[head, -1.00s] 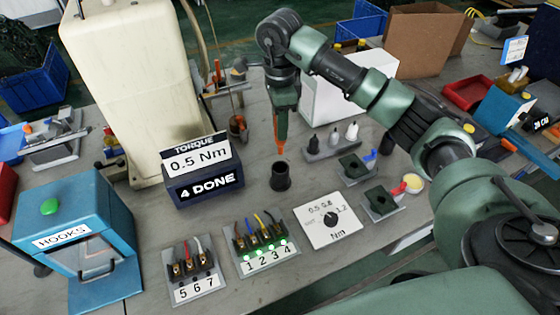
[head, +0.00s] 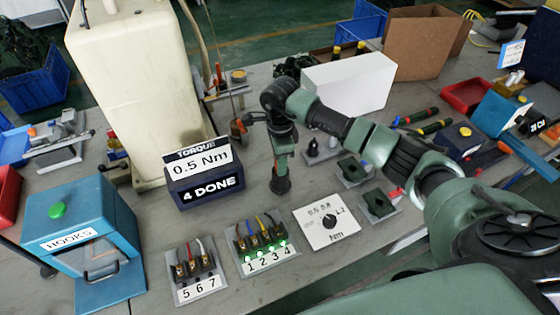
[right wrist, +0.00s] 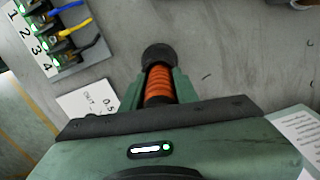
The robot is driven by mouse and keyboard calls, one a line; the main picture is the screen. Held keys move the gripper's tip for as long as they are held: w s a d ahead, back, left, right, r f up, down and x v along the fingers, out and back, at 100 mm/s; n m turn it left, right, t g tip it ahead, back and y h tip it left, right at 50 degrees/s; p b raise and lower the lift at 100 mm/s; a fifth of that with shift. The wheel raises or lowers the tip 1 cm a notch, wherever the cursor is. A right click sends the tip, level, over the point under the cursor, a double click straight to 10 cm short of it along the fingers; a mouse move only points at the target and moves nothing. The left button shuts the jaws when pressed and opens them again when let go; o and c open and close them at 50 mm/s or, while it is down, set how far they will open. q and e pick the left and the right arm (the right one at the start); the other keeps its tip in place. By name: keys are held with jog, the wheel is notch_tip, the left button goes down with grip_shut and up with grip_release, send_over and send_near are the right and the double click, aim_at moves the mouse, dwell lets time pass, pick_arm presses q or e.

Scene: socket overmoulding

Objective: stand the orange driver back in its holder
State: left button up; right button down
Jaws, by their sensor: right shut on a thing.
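My right gripper (head: 282,160) is shut on the orange driver and points down over the dark round holder (head: 280,184). In the right wrist view the orange ribbed handle of the driver (right wrist: 159,85) lies between the fingers of the gripper (right wrist: 160,92), in line with the black holder (right wrist: 158,55). The driver's lower end is hidden in or behind the holder, so how deep it sits cannot be told. In the head view the fingers cover most of the driver. My left gripper is not in view.
The torque box (head: 205,175) reads 0.5 Nm and 4 DONE, left of the holder. A terminal block numbered 1 to 4 (head: 265,258) with lit green lamps and a dial plate (head: 325,238) stand in front. Green-topped fixtures (head: 378,204) are to the right.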

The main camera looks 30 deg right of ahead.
jog(key=shift+f, duration=0.15)
jog(key=c, duration=1.1)
grip_release()
jog(key=shift+r, duration=0.65)
notch_tip(320, 180, up, 10)
jog(key=b, duration=0.2)
jog(key=shift+f+b, duration=0.15)
jog(key=shift+b, duration=0.25)
jog(key=shift+r, duration=0.7)
